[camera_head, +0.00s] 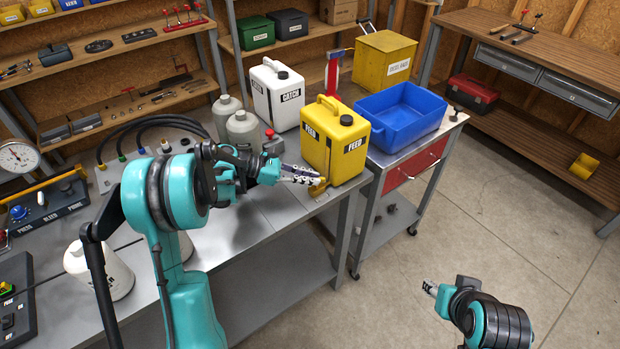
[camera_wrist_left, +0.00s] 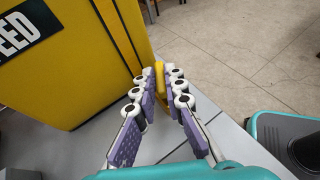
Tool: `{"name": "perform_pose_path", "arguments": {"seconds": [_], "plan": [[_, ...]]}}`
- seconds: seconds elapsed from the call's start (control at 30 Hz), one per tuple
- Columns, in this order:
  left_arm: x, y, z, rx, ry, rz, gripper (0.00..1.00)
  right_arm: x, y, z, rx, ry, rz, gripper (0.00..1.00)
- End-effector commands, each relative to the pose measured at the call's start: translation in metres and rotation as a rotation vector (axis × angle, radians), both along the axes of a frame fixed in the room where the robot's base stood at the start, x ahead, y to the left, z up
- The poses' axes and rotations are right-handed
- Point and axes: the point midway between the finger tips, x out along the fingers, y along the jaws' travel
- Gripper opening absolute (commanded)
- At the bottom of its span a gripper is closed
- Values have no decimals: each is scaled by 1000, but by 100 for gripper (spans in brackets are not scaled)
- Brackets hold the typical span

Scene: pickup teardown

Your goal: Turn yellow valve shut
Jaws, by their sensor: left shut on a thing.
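The yellow valve handle (camera_wrist_left: 159,82) is between the fingertips of my left gripper (camera_wrist_left: 160,90) in the left wrist view, and the fingers are shut on it. In the head view the yellow valve (camera_head: 318,187) shows at the lower front of the yellow FEED jug (camera_head: 330,145), at the ends of my left gripper (camera_head: 300,176). The fingers partly hide it, and I cannot tell its exact angle. The jug stands upright near the bench's corner. My right gripper (camera_head: 430,288) is over the floor at the lower right, far from the valve; its fingers are too small to read.
A white CATCH jug (camera_head: 277,95) and grey bottles (camera_head: 242,129) stand behind my left arm. A blue bin (camera_head: 402,115) sits on the cart right of the FEED jug. A pressure panel (camera_head: 45,210) is at the left.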

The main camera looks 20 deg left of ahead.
Motion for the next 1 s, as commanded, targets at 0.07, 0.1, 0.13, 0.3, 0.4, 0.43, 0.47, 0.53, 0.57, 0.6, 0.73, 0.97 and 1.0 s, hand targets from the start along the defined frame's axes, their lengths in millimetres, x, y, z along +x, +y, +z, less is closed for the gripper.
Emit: {"name": "perform_pose_path", "arguments": {"seconds": [0.07,0.1,0.13,0.3,0.4,0.43,0.47,0.53,0.57,0.6,0.73,0.97,1.0], "plan": [[1,1,0,0,-1,-8,0,0,0,0,0,0,0,40],[1,1,0,1,0,-11,0,0,0,0,0,0,0,40],[1,1,0,1,-1,-12,0,0,0,0,0,0,0,40],[1,1,0,1,0,-14,0,0,0,0,0,0,0,40],[1,0,0,1,0,-14,0,0,0,0,0,0,0,40],[1,0,0,1,0,-13,0,0,0,0,0,0,0,40],[1,0,0,1,0,-13,0,0,0,0,0,0,0,40],[1,0,0,1,0,-13,29,0,0,0,0,0,0,40],[1,0,0,1,0,-13,31,0,0,0,0,0,0,40],[1,0,0,1,0,-13,31,0,0,0,0,0,0,40],[1,0,0,1,1,-14,31,0,0,0,0,0,0,40],[-3,9,4,1,1,-12,31,0,0,0,0,0,0,40],[-5,14,6,1,1,-12,31,0,0,0,0,0,0,40]]}}
